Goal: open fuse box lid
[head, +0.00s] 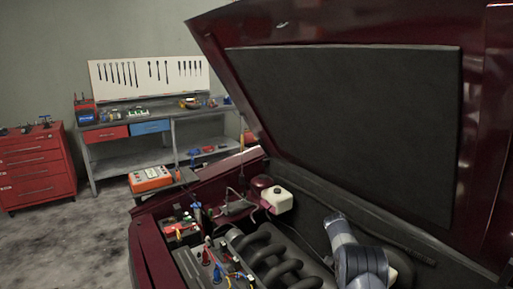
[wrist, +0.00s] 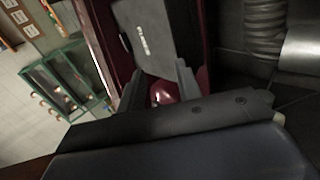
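The fuse box lid (wrist: 152,38) is a dark grey panel with a pale label at the top middle of the wrist view. My gripper (wrist: 160,72) is open, its two dark fingers apart and pointing at the lower end of the lid. The fingertips appear close to the lid's lower corners; I cannot tell whether they touch it. A shiny dark red surface shows between the fingers. The lid looks shut, but its hinge and latch are not clear. In the head view my arm reaches into the engine bay at the lower right, and the gripper and fuse box are out of sight.
The raised dark red hood (head: 345,130) hangs over the bay. A white reservoir (head: 278,200), black curved pipes (head: 275,260) and a battery area with coloured cables (head: 210,262) lie left of my arm. A workbench (head: 150,127) and a red tool cabinet (head: 36,168) stand behind.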

